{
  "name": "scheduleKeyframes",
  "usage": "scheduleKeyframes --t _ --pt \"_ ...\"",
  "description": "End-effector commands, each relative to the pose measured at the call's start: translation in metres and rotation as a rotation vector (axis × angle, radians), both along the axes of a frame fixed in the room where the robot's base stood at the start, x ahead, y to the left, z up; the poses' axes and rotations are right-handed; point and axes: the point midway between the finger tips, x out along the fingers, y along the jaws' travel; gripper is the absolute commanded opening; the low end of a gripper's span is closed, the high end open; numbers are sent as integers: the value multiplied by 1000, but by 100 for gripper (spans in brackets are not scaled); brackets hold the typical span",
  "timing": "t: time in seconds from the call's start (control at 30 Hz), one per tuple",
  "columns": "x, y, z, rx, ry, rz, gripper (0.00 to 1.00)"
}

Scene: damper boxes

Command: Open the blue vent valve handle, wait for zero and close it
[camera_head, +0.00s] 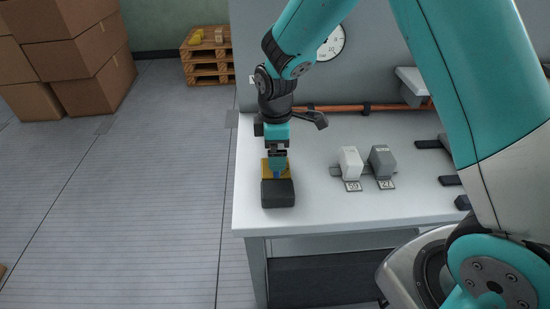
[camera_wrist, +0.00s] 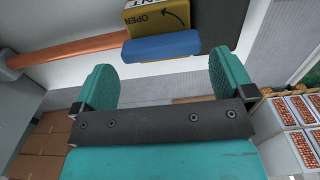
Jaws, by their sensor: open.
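The handle appears beyond the fingertips, with nothing seen held. In the head view my gripper (camera_head: 277,166) points down at the yellow plate (camera_head: 266,168) and dark block (camera_head: 278,194) at the bench's left end. The fingers hide most of the handle there. A round gauge (camera_head: 332,43) is partly covered by my arm; its reading is unclear.
The white bench (camera_head: 330,215) carries two grey blocks, light (camera_head: 350,162) and darker (camera_head: 382,160), with number tags, right of my gripper. A copper pipe (camera_head: 345,107) runs along the back. Cardboard boxes (camera_head: 75,50) and pallets (camera_head: 205,65) stand on the floor behind left.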

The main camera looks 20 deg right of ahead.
Motion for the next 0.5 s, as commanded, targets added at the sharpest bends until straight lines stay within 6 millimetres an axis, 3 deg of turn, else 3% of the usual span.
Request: scheduleKeyframes --t 0.2,0.5 --pt "0 0 -31 0 2 0 100" --pt "0 0 -40 1 0 0 100"
